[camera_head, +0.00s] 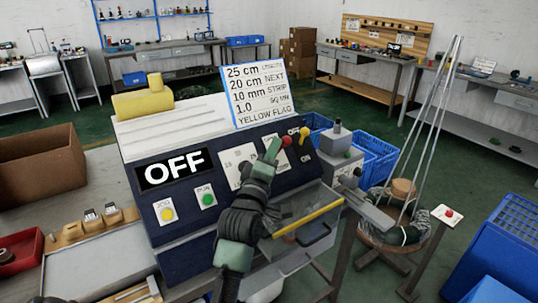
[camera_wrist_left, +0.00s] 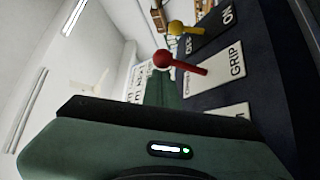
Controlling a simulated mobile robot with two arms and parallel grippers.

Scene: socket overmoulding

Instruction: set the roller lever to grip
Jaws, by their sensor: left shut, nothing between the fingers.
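The machine (camera_head: 200,190) has a dark sloped panel with an "OFF" display (camera_head: 172,170). A lever with a red ball knob (camera_head: 286,141) stands on the panel; in the left wrist view its red knob (camera_wrist_left: 163,59) and stem lie on a white plate (camera_wrist_left: 237,62) marked "GRIP" at one end. The knob is at the end away from the word GRIP. My left gripper (camera_head: 271,150) is shut and empty, just left of the red knob in the head view. Contact cannot be told. My right gripper is not in view.
A yellow-knobbed lever (camera_head: 305,131) with an OFF/ON plate is beside the red one. A yellow button (camera_head: 167,214) and green button (camera_head: 207,198) are at the panel's left. A yellow-edged clear guard (camera_head: 308,218) is below. Blue crates (camera_head: 375,160) stand behind right.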

